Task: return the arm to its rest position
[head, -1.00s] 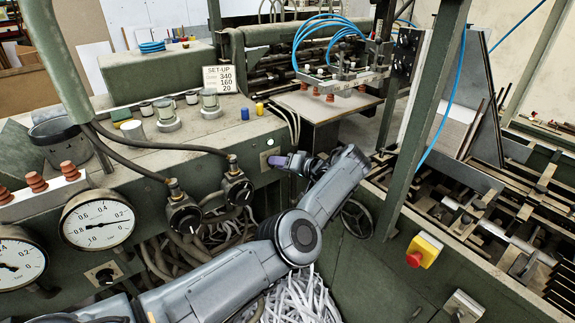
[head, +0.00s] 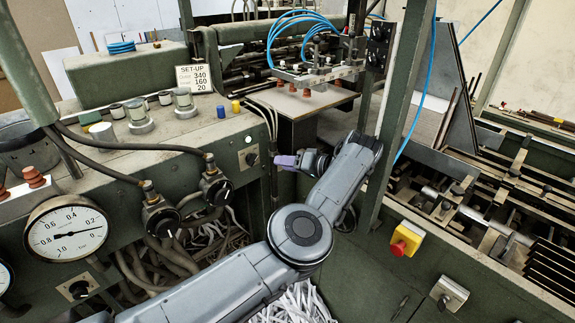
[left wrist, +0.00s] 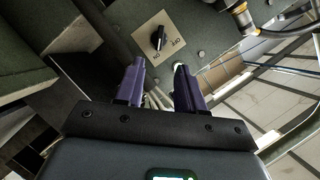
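My left arm (head: 300,235) reaches in from the bottom left of the head view, bends at a round grey joint and points up to the machine. Its left gripper (head: 287,160) is small there, with a purple fingertip just right of the panel's front face. In the left wrist view the gripper (left wrist: 158,75) has two purple fingers spread apart with nothing between them. A black rotary switch (left wrist: 158,38) on a pale ON/OFF plate lies beyond the fingertips, apart from them. My right gripper is out of view.
A green post (head: 403,125) stands close right of my forearm. Left are a panel with a gauge (head: 67,229), valve knobs (head: 160,217) and hoses. A yellow box with a red button (head: 405,240) is at right. White paper strips (head: 295,303) lie below the arm.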

